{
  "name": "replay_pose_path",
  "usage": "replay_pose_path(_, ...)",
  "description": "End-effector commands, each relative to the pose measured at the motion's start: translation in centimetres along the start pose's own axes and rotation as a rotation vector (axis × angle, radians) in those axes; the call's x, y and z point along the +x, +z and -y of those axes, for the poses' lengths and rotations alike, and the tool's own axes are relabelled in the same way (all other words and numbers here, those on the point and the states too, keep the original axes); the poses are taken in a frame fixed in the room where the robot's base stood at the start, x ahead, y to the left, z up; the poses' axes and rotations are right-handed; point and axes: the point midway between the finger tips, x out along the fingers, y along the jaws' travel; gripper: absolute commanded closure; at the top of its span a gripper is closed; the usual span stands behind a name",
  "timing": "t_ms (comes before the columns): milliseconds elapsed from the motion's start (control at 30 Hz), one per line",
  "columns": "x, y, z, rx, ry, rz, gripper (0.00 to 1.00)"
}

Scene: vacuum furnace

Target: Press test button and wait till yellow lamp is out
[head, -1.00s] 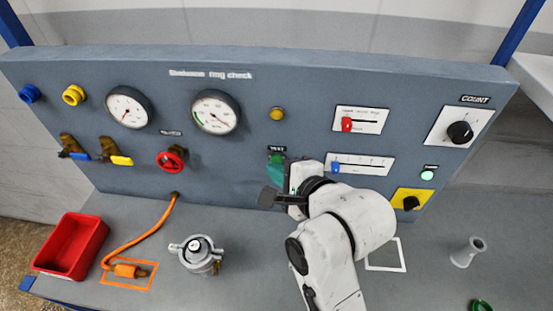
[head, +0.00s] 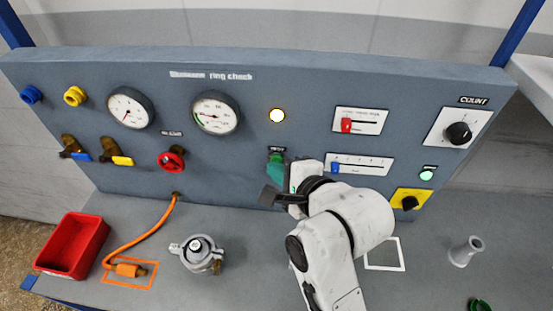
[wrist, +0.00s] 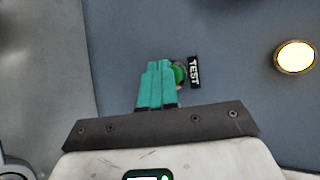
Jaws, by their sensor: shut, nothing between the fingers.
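The yellow lamp (head: 277,115) on the grey panel is lit, glowing pale yellow-white. It also glows at the right of the wrist view (wrist: 295,57). The green test button (wrist: 180,74) sits beside the TEST label (wrist: 194,72), partly hidden behind my fingers. My gripper (wrist: 158,72) is shut and empty, its teal fingers together with their tips at the button. The exact contact is hidden. In the head view, my gripper (head: 276,161) is at the panel just below the lamp, and its fingers and wrist cover most of the button.
Left of the lamp are two round gauges (head: 215,112) and a red handwheel (head: 171,161). Right of it are slider plates (head: 359,164) and a COUNT knob (head: 459,133). On the bench are a red bin (head: 72,246), a metal regulator (head: 199,252) and an orange hose (head: 140,236).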

Motion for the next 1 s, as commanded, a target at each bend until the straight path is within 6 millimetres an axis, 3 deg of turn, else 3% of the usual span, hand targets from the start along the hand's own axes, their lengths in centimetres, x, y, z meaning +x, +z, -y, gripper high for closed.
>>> replay_pose_path(600, -1.0, 0.7, -0.7, -0.001, 0.0, 0.0, 1.0)
replay_pose_path(1000, -3.5, 2.5, -2.4, 0.0, 0.002, 0.001, 1.0)
